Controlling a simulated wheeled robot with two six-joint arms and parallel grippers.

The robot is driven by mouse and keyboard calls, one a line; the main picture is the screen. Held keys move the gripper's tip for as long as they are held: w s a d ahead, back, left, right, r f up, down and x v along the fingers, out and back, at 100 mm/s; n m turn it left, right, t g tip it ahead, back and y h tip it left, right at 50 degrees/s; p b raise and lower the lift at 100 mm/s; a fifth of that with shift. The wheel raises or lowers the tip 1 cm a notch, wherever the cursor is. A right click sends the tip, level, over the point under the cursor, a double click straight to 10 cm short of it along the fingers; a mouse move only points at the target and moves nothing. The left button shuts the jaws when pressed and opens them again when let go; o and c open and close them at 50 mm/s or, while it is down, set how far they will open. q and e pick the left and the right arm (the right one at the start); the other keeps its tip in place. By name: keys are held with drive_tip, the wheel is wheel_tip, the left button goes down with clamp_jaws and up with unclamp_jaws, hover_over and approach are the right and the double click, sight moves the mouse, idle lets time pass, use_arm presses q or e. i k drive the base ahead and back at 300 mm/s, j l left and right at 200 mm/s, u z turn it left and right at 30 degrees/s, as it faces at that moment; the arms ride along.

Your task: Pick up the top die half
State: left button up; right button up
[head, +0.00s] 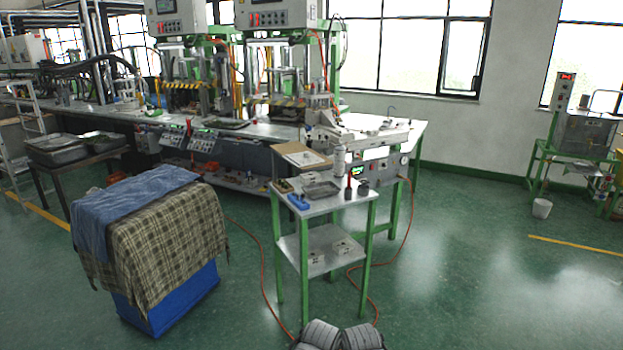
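I cannot make out for sure which thing is the top die half. Small pale metallic blocks (343,246) lie on the lower shelf of a green-legged side table; they are too small to identify. On the table's top there is a flat grey tray (320,190), and no die half can be told apart there. Neither of my grippers is in view. Dark grey rounded parts at the bottom edge look like my own body.
The side table (311,210) stands in front of a long workbench with machines. A blue bin (170,303) draped with cloths (165,225) is on the left. Red hoses (262,280) lie on the floor.

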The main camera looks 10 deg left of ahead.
sight(313, 177)
drive_tip(key=i+j+z, duration=0.45)
drive_tip(key=i+j, duration=0.2)
drive_tip(key=i, duration=0.25)
drive_tip(key=i+j+z, duration=0.4)
drive_tip(key=i+j, duration=0.4)
drive_tip(key=j, duration=0.2)
